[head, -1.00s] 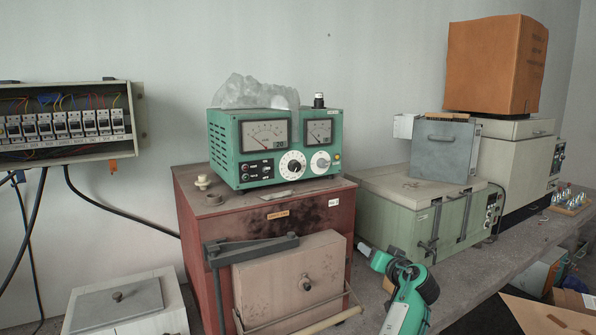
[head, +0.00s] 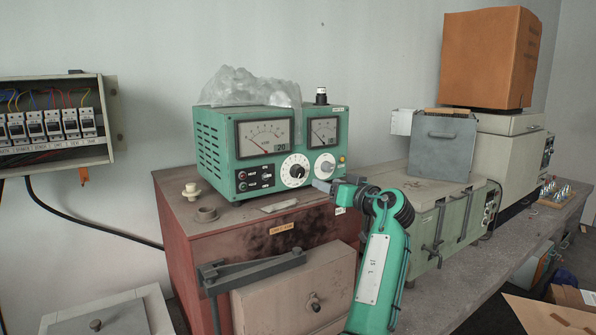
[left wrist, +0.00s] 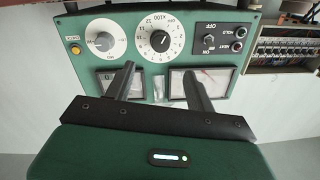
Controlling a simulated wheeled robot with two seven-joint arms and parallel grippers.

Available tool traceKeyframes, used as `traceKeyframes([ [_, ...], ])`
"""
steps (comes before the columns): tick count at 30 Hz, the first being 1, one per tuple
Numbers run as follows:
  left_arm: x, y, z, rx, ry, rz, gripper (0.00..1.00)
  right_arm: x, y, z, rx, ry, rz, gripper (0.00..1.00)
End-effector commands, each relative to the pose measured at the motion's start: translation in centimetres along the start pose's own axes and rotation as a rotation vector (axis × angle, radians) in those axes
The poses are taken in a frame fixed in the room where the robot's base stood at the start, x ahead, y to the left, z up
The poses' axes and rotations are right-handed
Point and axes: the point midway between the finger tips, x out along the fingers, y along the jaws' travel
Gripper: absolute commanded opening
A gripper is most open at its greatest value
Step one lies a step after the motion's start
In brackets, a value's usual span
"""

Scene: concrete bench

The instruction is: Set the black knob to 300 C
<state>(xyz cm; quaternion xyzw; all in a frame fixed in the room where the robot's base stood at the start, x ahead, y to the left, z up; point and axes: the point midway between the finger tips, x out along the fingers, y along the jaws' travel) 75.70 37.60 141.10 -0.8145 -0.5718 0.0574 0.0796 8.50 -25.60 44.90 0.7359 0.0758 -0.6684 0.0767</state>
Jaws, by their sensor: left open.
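The black knob (head: 296,171) sits at the centre of a white dial on the front of the green control box (head: 250,187). In the left wrist view the box appears upside down, and the black knob (left wrist: 160,41) shows between and beyond my fingers, its dial marked with numbers and "x100". I cannot read its exact setting. My left gripper (head: 322,186) is in front of the panel, just right of and below the black knob, apart from it. In the left wrist view my left gripper (left wrist: 158,76) has its two fingers spread with nothing between them. My right gripper is not in view.
A grey knob (left wrist: 103,42) on another white dial is beside the black one. Meters (head: 265,137) sit above. The box stands on a red furnace (head: 175,215) with small ceramic pieces (head: 206,214) on top. A pale green case (head: 420,185) stands to the right.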

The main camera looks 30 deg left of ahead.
Motion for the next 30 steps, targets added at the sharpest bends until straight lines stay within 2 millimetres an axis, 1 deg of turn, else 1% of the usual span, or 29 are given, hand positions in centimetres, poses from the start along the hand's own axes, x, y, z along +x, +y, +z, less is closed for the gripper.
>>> traceKeyframes([
  [1,0.9,-0.1,-0.5,0.003,0.000,-0.002,0.55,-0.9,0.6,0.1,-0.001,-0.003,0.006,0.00],
  [8,5.8,-0.2,-0.6,0.004,-0.001,-0.003,0.55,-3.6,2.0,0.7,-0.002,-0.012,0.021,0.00],
  [11,7.7,-0.2,-0.6,0.003,-0.001,-0.002,0.55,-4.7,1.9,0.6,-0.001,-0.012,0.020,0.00],
  [15,10.0,-0.1,-0.5,0.002,-0.001,-0.001,0.55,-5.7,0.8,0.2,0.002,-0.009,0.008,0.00],
  [18,11.2,-0.1,-0.3,0.002,0.000,-0.001,0.55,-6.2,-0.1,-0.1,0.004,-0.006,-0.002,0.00],
  [20,11.6,-0.1,-0.3,0.002,0.001,0.000,0.55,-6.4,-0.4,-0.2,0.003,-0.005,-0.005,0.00],
  [24,12.2,0.0,-0.1,0.002,0.000,0.000,0.55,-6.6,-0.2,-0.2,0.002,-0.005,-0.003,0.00],
  [30,12.3,0.0,0.0,0.001,0.000,0.001,0.55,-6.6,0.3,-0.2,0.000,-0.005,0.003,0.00],
])
